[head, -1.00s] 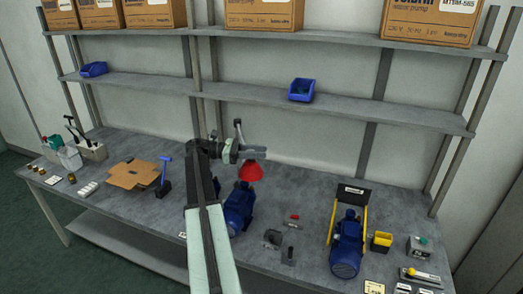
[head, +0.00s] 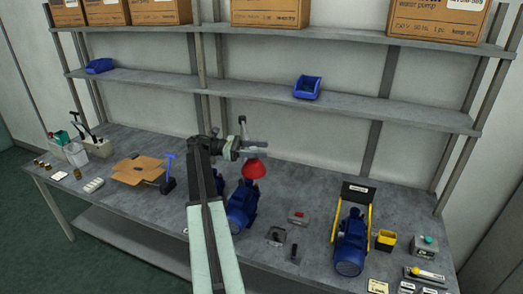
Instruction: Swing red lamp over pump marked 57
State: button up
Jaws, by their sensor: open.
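The red lamp (head: 256,169) is a small cone-shaped shade in the head view, just below my gripper and above the upper end of a blue pump (head: 241,208). What holds the lamp up is hidden. My gripper (head: 255,134) is open, one jaw pointing up and the other to the right; I cannot tell whether it touches the lamp. Another blue pump (head: 351,246) stands at the right in a yellow frame with a dark, white-labelled board. A further blue part shows behind my arm. I cannot read a 57 on any of them.
The grey bench (head: 310,185) has free room behind the pumps. Small switch-like blocks (head: 298,217) sit between them. A yellow bin (head: 386,240) stands at the right, flattened cardboard (head: 139,169) at the left. A shelf with a blue bin (head: 307,88) runs above.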

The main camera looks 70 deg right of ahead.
jog(key=v, duration=0.7)
